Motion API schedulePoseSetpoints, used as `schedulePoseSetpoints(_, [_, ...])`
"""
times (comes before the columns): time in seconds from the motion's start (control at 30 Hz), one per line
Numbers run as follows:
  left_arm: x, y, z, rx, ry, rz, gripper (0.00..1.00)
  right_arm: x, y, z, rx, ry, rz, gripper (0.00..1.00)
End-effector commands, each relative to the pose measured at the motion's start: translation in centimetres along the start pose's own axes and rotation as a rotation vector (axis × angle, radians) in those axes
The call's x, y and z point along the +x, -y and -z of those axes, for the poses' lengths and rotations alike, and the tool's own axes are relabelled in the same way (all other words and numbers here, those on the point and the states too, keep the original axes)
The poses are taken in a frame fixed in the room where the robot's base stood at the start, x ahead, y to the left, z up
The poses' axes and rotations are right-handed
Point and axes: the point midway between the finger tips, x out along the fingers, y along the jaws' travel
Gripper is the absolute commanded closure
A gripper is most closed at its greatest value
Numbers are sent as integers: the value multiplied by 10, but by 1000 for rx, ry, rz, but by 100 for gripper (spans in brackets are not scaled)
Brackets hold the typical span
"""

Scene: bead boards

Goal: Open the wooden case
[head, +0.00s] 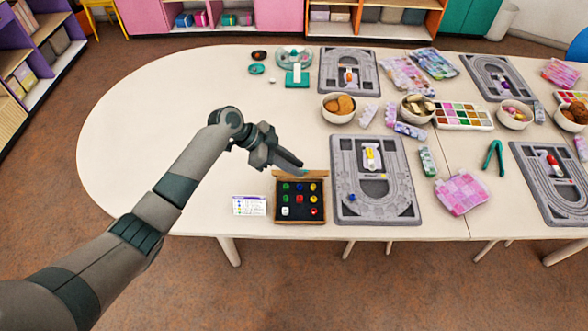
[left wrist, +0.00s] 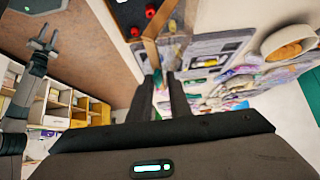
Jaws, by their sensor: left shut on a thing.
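The wooden case (head: 275,200) stands near the table's front edge. Its lid (head: 314,174) is raised at the far side, and the black inside shows several red, green, blue, yellow and white beads. My left gripper (head: 300,168) is at the top of the lid, shut on it. In the left wrist view the lid (left wrist: 152,45) runs to between the fingers (left wrist: 160,85), with red beads beyond. The exact contact is partly hidden. My right gripper (left wrist: 43,38) shows in the left wrist view, open and empty, away from the case.
A white printed card (head: 249,205) lies left of the case. A grey bead board (head: 345,205) lies close on its right. The table's left part is clear.

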Motion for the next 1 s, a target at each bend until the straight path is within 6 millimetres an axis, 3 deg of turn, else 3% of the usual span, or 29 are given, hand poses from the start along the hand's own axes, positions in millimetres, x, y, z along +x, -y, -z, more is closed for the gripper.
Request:
schedulePoseSetpoints(0.3, [-3,21,0,-84,7,-83,100,22,0,-2,0,0,0,69])
schedulePoseSetpoints(0.77, [-6,24,3,-101,7,-103,100,24,-1,-2,-1,0,-2,69])
schedulePoseSetpoints(1.0, [-5,32,1,-126,8,-127,100,37,-2,-4,-2,0,-3,69])
